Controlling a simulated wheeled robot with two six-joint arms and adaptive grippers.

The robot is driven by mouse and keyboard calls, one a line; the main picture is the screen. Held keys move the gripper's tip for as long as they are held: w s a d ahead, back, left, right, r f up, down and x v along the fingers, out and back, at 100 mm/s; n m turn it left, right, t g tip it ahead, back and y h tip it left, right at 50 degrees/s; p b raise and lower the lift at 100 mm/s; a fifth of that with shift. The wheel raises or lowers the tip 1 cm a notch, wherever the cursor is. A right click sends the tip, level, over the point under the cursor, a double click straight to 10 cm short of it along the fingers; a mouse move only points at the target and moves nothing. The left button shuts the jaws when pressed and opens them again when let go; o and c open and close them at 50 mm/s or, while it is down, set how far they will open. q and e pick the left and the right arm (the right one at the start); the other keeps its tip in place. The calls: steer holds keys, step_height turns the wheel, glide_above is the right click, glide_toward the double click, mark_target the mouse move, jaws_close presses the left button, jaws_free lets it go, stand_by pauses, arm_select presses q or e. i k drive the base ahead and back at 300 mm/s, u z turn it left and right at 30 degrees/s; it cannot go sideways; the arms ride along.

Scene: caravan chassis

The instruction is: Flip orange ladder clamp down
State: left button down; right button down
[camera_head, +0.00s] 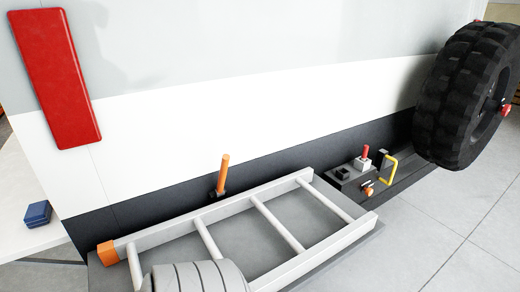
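The orange ladder clamp (223,172) stands nearly upright, tilted slightly right, at the wall-side rail of the ladder. Its orange handle points up from a small black base (215,193). The grey ladder (247,208) lies flat on a grey platform along the caravan's dark lower edge. An orange piece (107,253) caps the ladder's left corner. A grey ribbed rounded shape at the bottom hides the ladder's near left part. Neither of my grippers is in view.
Right of the ladder is a grey unit (345,181) with a red-topped lever (364,157) and a bent yellow handle (391,170). A big black tyre (465,100) hangs at the upper right. A red panel (58,80) is on the wall. Blue boxes (38,213) sit on a white surface.

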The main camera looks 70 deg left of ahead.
mark_target(220, 192)
steer(key=i, duration=0.75)
steer(key=u, duration=3.8)
steer(key=i, duration=0.5)
